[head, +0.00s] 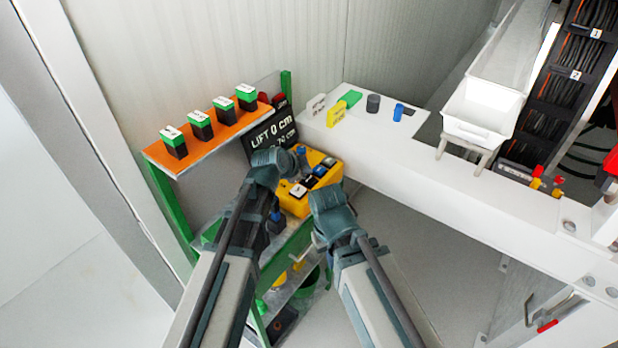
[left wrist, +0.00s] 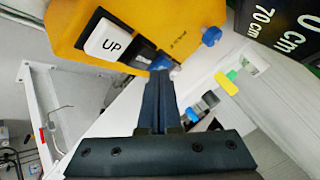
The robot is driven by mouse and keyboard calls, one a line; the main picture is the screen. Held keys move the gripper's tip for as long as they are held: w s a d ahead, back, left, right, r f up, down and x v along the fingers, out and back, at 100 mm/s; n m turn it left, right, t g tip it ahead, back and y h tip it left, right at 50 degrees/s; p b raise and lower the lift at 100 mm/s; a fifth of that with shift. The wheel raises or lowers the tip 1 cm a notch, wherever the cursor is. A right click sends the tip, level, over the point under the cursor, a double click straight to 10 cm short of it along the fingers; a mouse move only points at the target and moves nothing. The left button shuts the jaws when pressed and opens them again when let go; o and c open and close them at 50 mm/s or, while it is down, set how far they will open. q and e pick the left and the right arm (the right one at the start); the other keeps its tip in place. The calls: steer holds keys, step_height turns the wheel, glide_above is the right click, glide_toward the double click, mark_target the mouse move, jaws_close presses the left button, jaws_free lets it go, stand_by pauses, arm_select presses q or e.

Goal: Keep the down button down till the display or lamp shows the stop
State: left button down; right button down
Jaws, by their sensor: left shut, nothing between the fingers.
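The yellow control box (head: 325,175) stands on the green shelf, with several buttons on its face. Its white UP button (left wrist: 106,40) is plain in the left wrist view. The DOWN label is not readable; the fingers cover part of the button row. My left gripper (left wrist: 158,76) is shut and empty, its tips over the row beyond UP. I cannot tell whether they touch or press a button. The black display (head: 270,132) reads "LIFT 0 cm" above a partly hidden line; the left wrist view shows "70 cm" there. My right gripper (head: 335,212) is near the box; its fingers are unclear.
An orange shelf (head: 205,142) with several green-topped black blocks is left of the display. A white bench (head: 440,185) runs to the right, carrying a yellow block (head: 336,114), a blue cylinder (head: 398,112) and a white tray (head: 476,112). Both arms crowd the space before the box.

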mark_target(306, 181)
arm_select(q)
steer(key=shift+r+p, duration=2.1)
steer(key=shift+r, duration=0.25)
steer(key=shift+f, duration=0.1)
steer(key=s+a+f+n+g+y, duration=0.1)
steer(key=s+f+n+g+y, duration=0.1)
steer(key=s, duration=0.6)
steer(key=s+a+f+n+g+y, duration=0.2)
steer(key=s+n, duration=0.3)
steer(key=s, duration=0.4)
steer(key=s+a+f+n+g+y, duration=0.2)
steer(key=s+n+g, duration=0.2)
steer(key=s, duration=0.5)
steer(key=shift+f, duration=0.25)
